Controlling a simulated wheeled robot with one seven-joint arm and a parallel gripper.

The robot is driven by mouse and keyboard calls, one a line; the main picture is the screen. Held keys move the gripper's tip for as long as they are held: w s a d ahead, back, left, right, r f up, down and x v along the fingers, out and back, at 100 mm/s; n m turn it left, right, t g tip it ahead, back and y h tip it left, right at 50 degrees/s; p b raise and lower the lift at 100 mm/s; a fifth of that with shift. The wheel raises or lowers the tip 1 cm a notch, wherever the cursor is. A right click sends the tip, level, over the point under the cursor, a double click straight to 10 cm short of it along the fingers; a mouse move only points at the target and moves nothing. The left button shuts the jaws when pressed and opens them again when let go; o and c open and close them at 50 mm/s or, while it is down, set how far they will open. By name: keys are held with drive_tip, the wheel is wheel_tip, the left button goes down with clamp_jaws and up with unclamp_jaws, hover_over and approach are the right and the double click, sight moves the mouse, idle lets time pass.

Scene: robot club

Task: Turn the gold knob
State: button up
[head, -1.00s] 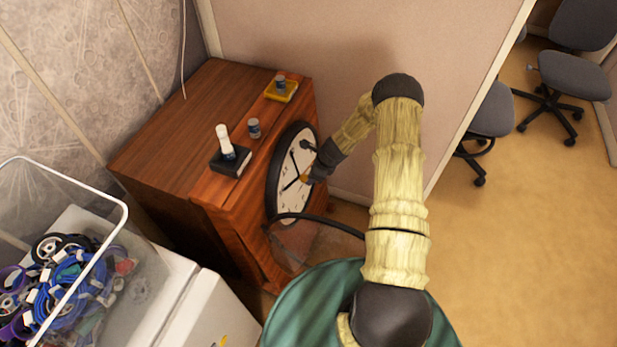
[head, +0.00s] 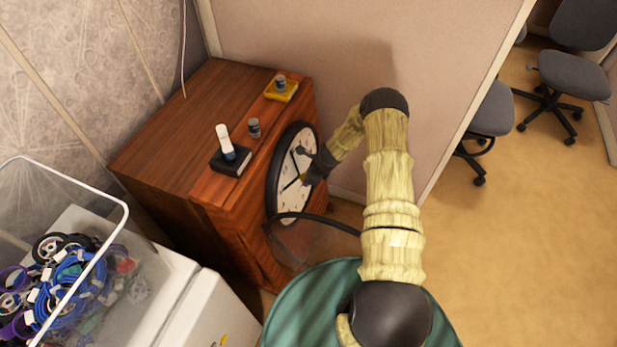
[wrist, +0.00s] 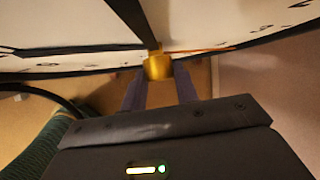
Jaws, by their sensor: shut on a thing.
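The gold knob (wrist: 158,67) shows in the wrist view at the centre of a white clock face (wrist: 75,62), where the dark hands meet. My gripper (wrist: 159,82) has its two fingers on either side of the knob and is shut on it. In the head view the round clock (head: 290,203), with a black rim and white face, stands upright against the front of a wooden cabinet.
A clear bin (head: 120,225) of coloured parts is at lower left.

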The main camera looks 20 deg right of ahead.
drive_tip(key=shift+s+f, duration=0.1)
drive_tip(key=shift+f, duration=0.05)
drive_tip(key=t+h+b, duration=0.1)
drive_tip(key=b, duration=0.2)
drive_tip(key=n+t+h+b, duration=0.1)
drive_tip(key=t+b, duration=0.1)
drive_tip(key=b, duration=0.1)
drive_tip(key=shift+s+n+t, duration=0.2)
drive_tip(key=shift+n+t, duration=0.1)
drive_tip(key=o, duration=1)
drive_tip(key=shift+r, duration=0.2)
